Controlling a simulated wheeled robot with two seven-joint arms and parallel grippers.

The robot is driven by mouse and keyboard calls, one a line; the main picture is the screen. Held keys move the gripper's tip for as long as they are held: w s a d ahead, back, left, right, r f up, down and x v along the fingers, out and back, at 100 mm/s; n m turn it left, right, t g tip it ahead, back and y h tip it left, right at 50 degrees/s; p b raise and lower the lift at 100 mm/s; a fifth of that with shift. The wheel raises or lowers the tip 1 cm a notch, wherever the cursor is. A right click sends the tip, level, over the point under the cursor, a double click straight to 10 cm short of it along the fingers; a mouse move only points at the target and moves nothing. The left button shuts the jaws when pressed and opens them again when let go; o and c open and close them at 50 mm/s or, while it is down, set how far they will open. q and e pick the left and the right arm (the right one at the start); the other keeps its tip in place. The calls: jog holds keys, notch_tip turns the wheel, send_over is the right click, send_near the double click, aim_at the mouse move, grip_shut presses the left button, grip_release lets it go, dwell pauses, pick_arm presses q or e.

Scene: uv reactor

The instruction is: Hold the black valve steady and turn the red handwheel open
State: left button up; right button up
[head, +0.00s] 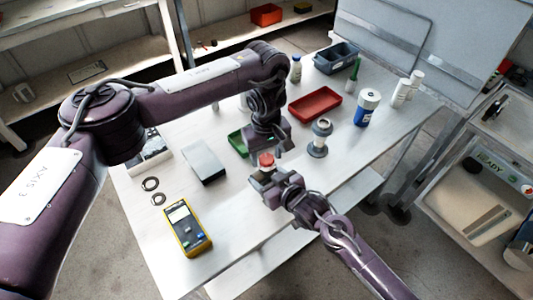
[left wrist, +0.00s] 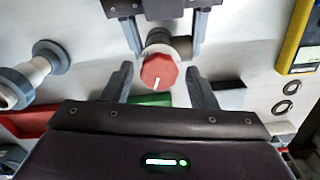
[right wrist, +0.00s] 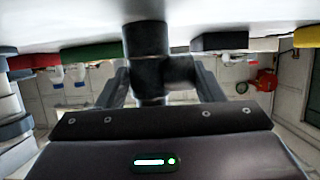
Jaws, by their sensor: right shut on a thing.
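The black valve (right wrist: 147,45) stands on the table; its dark body and side branch fill the middle of the right wrist view. The red handwheel (head: 266,160) is on top of it. In the left wrist view the handwheel (left wrist: 159,71) shows a white mark on its face. My right gripper (head: 272,184) is shut on the valve body, below the handwheel. My left gripper (head: 266,149) points down above the handwheel. Its fingers (left wrist: 160,85) are spread wide, with a clear gap to the wheel on both sides.
A grey flanged fitting (head: 320,138) stands just right of the valve. A green tray (head: 237,143) and a grey box (head: 204,161) lie to the left. A red tray (head: 315,103) lies behind, and a yellow multimeter (head: 187,226) is at front left. The table's front edge is close.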

aim_at(267, 158)
pick_arm(q)
jog(key=shift+o, duration=0.5)
jog(key=shift+r, duration=0.4)
notch_tip(267, 158, up, 7)
jog(key=shift+f, duration=0.15)
